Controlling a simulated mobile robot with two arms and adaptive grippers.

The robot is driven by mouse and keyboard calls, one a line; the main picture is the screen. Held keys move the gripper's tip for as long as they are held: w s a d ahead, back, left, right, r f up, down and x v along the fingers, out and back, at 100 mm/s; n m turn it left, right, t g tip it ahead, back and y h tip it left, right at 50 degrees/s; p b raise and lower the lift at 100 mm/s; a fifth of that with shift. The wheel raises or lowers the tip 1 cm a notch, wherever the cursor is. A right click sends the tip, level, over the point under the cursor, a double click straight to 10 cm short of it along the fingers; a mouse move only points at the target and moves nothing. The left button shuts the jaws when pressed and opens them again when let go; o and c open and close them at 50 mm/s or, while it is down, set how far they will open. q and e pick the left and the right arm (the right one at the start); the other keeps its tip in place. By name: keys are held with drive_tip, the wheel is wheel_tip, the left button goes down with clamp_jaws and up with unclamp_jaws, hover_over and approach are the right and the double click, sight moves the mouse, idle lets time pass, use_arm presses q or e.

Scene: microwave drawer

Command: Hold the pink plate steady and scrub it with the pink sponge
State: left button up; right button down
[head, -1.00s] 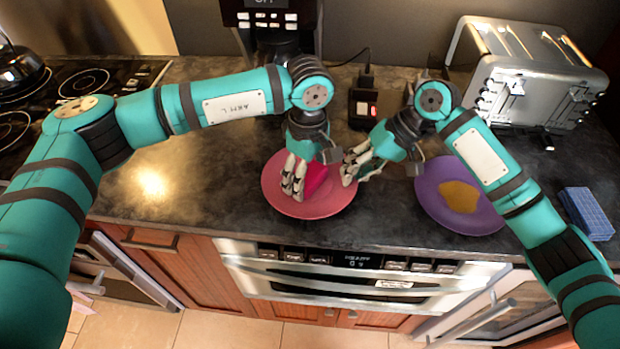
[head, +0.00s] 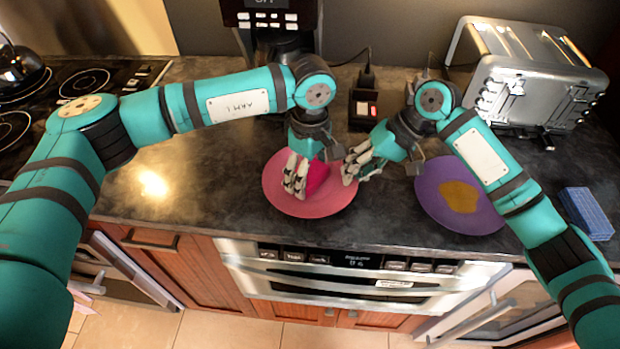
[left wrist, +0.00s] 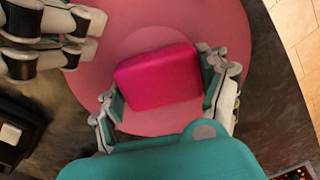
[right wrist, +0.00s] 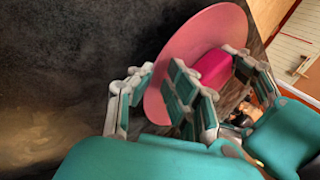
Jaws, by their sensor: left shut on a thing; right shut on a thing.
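The pink plate (head: 285,205) lies on the dark counter, and it also shows in the left wrist view (left wrist: 235,35) and the right wrist view (right wrist: 205,30). The bright pink sponge (left wrist: 158,78) is on the plate; in the head view my left gripper partly hides it. My left gripper (head: 296,184) is over the plate, its fingers shut on the sponge from both sides. My right gripper (head: 352,170) is at the plate's right edge, with its fingers (right wrist: 160,95) on either side of the rim, shut on it.
A purple plate (head: 430,195) with an orange-brown patch (head: 460,197) lies to the right. A blue sponge-like block (head: 586,213) is at the far right. A silver toaster (head: 535,75), a coffee machine (head: 275,30) and a stovetop (head: 60,90) surround the counter. The counter's left part is clear.

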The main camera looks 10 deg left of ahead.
use_arm(q)
drive_tip(key=shift+w+d+f, duration=0.1)
drive_tip(key=shift+w+d, duration=0.15)
drive_tip(key=shift+w, duration=0.25)
drive_tip(key=shift+s+a, duration=0.4)
drive_tip(key=shift+s, duration=0.35)
drive_tip(key=shift+w+d, duration=0.45)
drive_tip(key=shift+w, duration=0.3)
use_arm(e)
drive_tip(key=shift+s, duration=0.1)
use_arm(q)
drive_tip(key=shift+w+r, duration=0.1)
drive_tip(key=shift+r, duration=0.3)
use_arm(e)
drive_tip(key=shift+f, duration=0.1)
use_arm(q)
drive_tip(key=shift+r, duration=2.6)
drive_tip(key=shift+a, duration=4.5)
